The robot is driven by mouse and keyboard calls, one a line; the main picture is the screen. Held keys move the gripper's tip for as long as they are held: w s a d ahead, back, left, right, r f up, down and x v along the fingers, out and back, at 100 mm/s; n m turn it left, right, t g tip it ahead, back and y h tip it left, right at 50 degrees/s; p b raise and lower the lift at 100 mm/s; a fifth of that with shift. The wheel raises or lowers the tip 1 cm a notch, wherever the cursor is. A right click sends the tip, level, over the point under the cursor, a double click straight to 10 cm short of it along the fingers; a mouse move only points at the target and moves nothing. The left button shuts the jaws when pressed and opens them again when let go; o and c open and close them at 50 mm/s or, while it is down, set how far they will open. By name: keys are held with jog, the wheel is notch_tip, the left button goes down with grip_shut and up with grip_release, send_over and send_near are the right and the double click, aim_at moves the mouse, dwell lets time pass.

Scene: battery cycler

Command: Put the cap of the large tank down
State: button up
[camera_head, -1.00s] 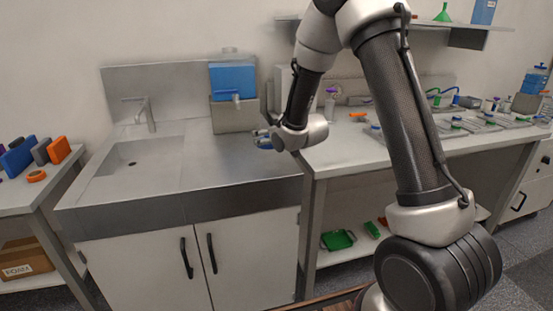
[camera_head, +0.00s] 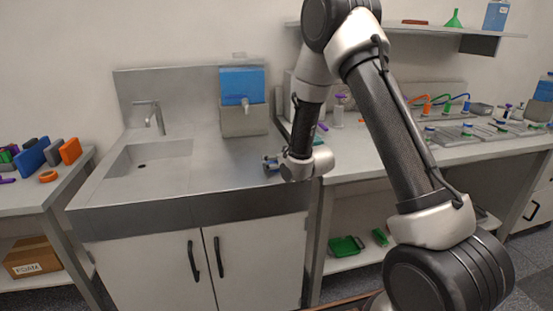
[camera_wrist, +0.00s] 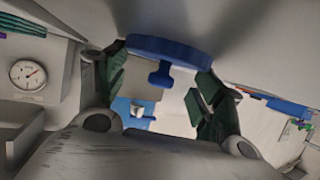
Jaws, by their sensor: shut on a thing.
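The large tank (camera_head: 236,85), blue with a tap in front, stands in a grey holder (camera_head: 243,122) at the back of the sink counter. My gripper (camera_head: 270,164) is over the counter's right side, in front and slightly right of the tank. In the wrist view the blue round cap (camera_wrist: 170,48) with its short stem sits between the fingers of my gripper (camera_wrist: 160,85), which is shut on it. In the head view the cap is too small to make out clearly. Its height above the counter is hard to tell.
The steel counter (camera_head: 205,180) is bare between the sink basin (camera_head: 125,170) and my gripper. A workbench (camera_head: 370,160) with trays adjoins on the right. A dial gauge (camera_wrist: 27,74) shows in the wrist view. Coloured parts lie on the left table (camera_head: 60,180).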

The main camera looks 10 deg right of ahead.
jog(key=shift+f, duration=0.25)
jog(key=o, duration=0.8)
jog(key=shift+s, duration=0.1)
jog(key=shift+c, duration=0.2)
jog(key=shift+f, duration=0.15)
